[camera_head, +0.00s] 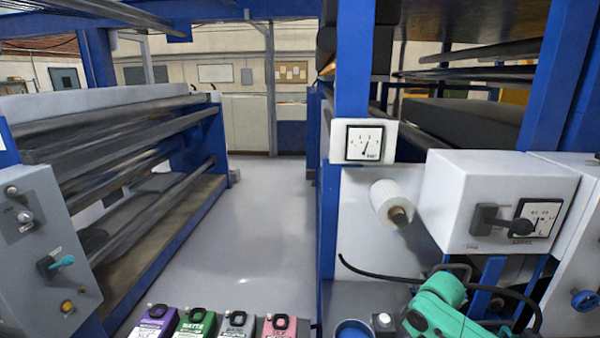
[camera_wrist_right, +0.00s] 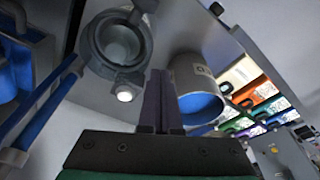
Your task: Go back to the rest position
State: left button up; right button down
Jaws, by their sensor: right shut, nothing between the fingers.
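My right gripper (camera_wrist_right: 160,78) shows in the right wrist view, its two dark fingers together with nothing between them. A grey can with blue inside (camera_wrist_right: 198,92) stands just right of the fingers; I cannot tell whether they touch. A grey round holder (camera_wrist_right: 116,42) is at their upper left. In the head view my green right arm reaches in at the lower right, with a black cable looping over it; its fingertips cannot be made out there. My left arm and gripper are in neither view.
A round blue-topped container (camera_head: 353,329) is at the bottom edge. Several coloured cartons (camera_head: 193,321) stand left of it. A white control box (camera_head: 492,202) and a white roll (camera_head: 390,201) are above my arm. A roller machine (camera_head: 125,140) stands left; the grey floor between is clear.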

jog(key=s+a+f+n+y, duration=0.2)
jog(key=s+a+f, duration=0.1)
jog(key=s+a, duration=0.85)
jog(key=s+d+m+t+h, duration=0.25)
jog(key=s+d+m, duration=0.25)
jog(key=s+d, duration=0.4)
jog(key=s+f+g+b, duration=0.1)
jog(key=s+f+b, duration=0.15)
jog(key=f, duration=1.25)
jog(key=s+f+g+b, duration=0.1)
jog(key=s+f+b, duration=0.15)
jog(key=f, duration=1.15)
jog(key=s+d+f+g+b, duration=0.1)
jog(key=s+d+f+b, duration=0.1)
jog(key=s+f, duration=1.3)
jog(key=shift+s+d+f+b, duration=0.2)
jog(key=shift+s+d+b, duration=0.15)
jog(key=shift+d, duration=0.15)
jog(key=shift+g+h, duration=0.25)
